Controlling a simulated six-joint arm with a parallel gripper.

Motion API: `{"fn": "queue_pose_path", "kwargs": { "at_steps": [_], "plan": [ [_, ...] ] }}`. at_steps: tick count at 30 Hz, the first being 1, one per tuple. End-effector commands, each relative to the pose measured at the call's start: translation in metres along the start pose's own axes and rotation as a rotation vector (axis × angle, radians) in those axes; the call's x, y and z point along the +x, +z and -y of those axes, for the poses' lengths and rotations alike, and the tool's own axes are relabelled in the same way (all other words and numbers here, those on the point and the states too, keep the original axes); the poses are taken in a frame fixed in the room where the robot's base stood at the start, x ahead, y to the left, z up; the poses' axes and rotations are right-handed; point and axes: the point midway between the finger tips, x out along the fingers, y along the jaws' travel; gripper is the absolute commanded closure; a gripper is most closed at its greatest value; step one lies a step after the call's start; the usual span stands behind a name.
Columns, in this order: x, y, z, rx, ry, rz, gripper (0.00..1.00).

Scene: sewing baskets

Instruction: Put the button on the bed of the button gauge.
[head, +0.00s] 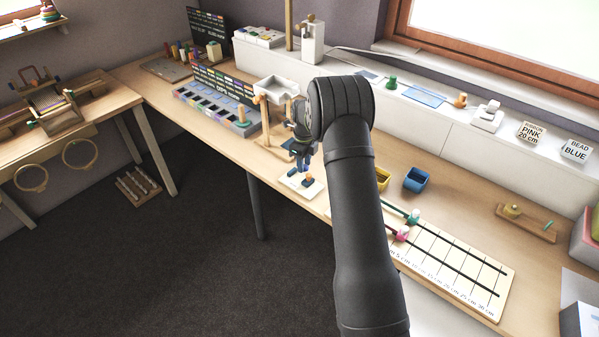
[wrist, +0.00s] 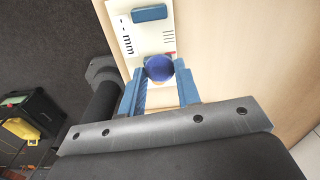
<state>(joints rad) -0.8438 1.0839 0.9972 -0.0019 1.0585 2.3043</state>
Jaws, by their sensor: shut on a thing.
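In the wrist view a round blue button (wrist: 159,67) sits between the tips of the blue fingers of my gripper (wrist: 159,76). The gripper is shut on it. Beyond the button is the white plate of the button gauge (wrist: 124,33), with "mm" lettering, printed lines and a blue block (wrist: 149,13). In the head view my gripper (head: 301,163) points down just above the gauge (head: 291,186), near the front edge of the table. The held button is too small to make out there. The wrist view does not show clearly whether the button touches the plate.
A wooden stand with a white tray (head: 276,88) is behind the gripper. A sorting tray (head: 205,109) lies to the left. A blue bin (head: 417,180) and a ruled board (head: 470,278) are to the right. My arm hides part of the table.

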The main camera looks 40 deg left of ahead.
Motion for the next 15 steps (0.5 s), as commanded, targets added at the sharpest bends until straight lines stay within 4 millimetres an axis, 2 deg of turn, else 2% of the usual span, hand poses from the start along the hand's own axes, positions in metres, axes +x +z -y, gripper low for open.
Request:
{"fn": "queue_pose_path", "kwargs": {
  "at_steps": [1, 5, 8, 15],
  "plan": [
    [0.005, 0.007, -0.001, -0.002, 0.000, 0.000, 0.91],
    [0.010, 0.017, -0.003, 0.000, 0.000, 0.000, 0.91],
    [0.016, 0.019, -0.004, 0.001, 0.000, 0.000, 0.91],
    [0.048, 0.018, -0.004, 0.001, 0.001, -0.001, 0.91]
  ]
}}
